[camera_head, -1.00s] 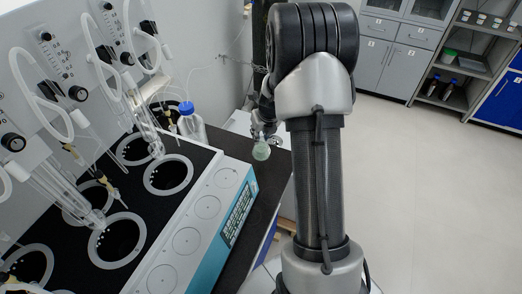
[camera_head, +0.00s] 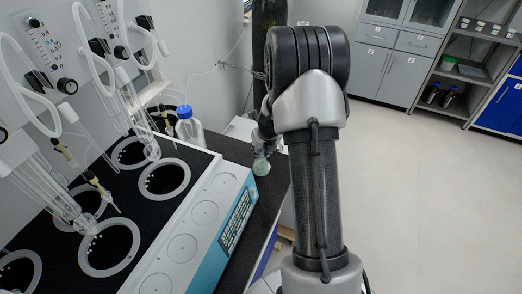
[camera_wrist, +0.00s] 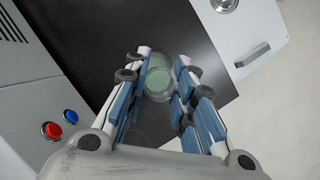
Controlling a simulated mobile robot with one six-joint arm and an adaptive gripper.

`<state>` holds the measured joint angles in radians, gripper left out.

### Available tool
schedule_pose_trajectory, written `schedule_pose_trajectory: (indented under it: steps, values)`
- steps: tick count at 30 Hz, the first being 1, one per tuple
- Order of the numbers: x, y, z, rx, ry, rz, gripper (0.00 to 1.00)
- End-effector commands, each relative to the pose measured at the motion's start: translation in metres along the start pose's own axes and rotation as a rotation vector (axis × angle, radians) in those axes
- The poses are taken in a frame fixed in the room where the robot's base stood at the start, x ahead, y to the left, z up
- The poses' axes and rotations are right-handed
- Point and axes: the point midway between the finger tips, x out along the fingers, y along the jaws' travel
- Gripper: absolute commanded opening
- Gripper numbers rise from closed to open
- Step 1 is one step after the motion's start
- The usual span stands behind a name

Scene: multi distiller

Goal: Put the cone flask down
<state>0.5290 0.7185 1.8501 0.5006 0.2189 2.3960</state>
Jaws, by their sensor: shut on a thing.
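The cone flask (camera_head: 261,167) is small and pale green. It hangs or stands at the black bench top right of the distiller, at the end of my arm. In the wrist view the flask (camera_wrist: 159,82) sits between the two blue-padded fingers of my gripper (camera_wrist: 160,88), which is shut on it. My gripper (camera_head: 263,146) is partly hidden behind my arm in the head view. The flask looks roughly upright. I cannot tell whether its base touches the black bench top (camera_head: 236,151).
The multi distiller (camera_head: 213,213) with several ringed wells and glass tubes fills the left. A blue-capped bottle (camera_head: 188,129) stands behind it. In the wrist view, red (camera_wrist: 53,131) and blue (camera_wrist: 71,116) buttons lie left. Bare black bench (camera_wrist: 95,40) surrounds the flask; its edge is close on the right.

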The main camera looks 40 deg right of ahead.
Motion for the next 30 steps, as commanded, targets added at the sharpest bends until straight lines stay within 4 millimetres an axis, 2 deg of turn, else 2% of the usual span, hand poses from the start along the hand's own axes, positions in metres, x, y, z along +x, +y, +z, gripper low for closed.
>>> schedule_pose_trajectory:
  steps: [9,20,23,30]
  values:
    - [0.000,0.000,0.000,0.000,0.000,0.000,0.43]
    - [-0.003,0.000,0.001,0.000,0.000,0.000,0.44]
    - [-0.015,0.000,0.003,0.000,-0.002,0.000,0.44]
    - [-0.067,-0.001,0.004,0.000,-0.002,-0.001,0.44]
